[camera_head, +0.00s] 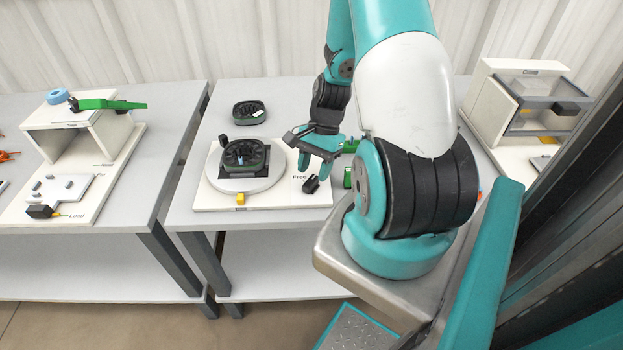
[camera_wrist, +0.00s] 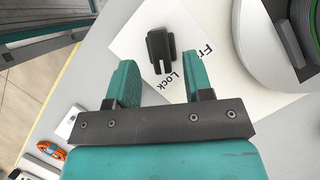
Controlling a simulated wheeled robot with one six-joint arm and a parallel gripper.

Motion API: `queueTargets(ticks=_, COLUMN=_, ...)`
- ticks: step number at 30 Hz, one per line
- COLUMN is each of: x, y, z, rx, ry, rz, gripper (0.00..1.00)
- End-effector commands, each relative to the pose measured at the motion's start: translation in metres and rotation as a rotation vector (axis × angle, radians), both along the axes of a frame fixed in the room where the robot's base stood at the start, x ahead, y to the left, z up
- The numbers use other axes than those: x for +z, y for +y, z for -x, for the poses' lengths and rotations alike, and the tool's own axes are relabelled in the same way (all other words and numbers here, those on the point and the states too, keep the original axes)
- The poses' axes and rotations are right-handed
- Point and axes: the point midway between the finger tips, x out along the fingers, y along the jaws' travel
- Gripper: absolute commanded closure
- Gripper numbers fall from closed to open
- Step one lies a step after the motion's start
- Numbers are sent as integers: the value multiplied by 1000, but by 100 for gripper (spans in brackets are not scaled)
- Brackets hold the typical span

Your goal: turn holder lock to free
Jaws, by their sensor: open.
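The holder lock is a small black lever (camera_head: 311,185) near the right front edge of the white base board (camera_head: 210,198). In the wrist view the lever (camera_wrist: 158,47) stands on the board, with its forked end toward the word "Lock" and the partly cut-off "Free" label to its right. The round white holder (camera_head: 240,184) carries a dark green-black part (camera_head: 243,154). My gripper (camera_head: 314,164) is above the board's right side. In the wrist view my gripper (camera_wrist: 158,74) is open and empty; the lever shows just beyond and between its teal fingertips, apart from them.
A second dark part (camera_head: 249,112) lies behind the board on the grey table (camera_head: 190,140). A yellow block (camera_head: 240,199) sits at the board's front. Green items (camera_head: 348,177) stand right of the lever, close to my arm. The left table (camera_head: 120,205) holds another fixture.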

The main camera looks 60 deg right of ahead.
Motion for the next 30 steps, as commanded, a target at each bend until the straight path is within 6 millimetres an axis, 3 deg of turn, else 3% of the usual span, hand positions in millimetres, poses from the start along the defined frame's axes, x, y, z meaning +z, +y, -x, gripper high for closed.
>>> queueTargets(ticks=6, x=-23, y=10, z=1, rx=1, ry=1, rz=-1, gripper=53)
queueTargets(ticks=17, x=-27, y=11, z=1, rx=0, ry=-1, rz=0, gripper=53)
queueTargets(ticks=23, x=-27, y=11, z=1, rx=0, ry=-1, rz=0, gripper=99)
queueTargets(ticks=30, x=-27, y=11, z=1, rx=11, ry=0, rz=0, gripper=100)
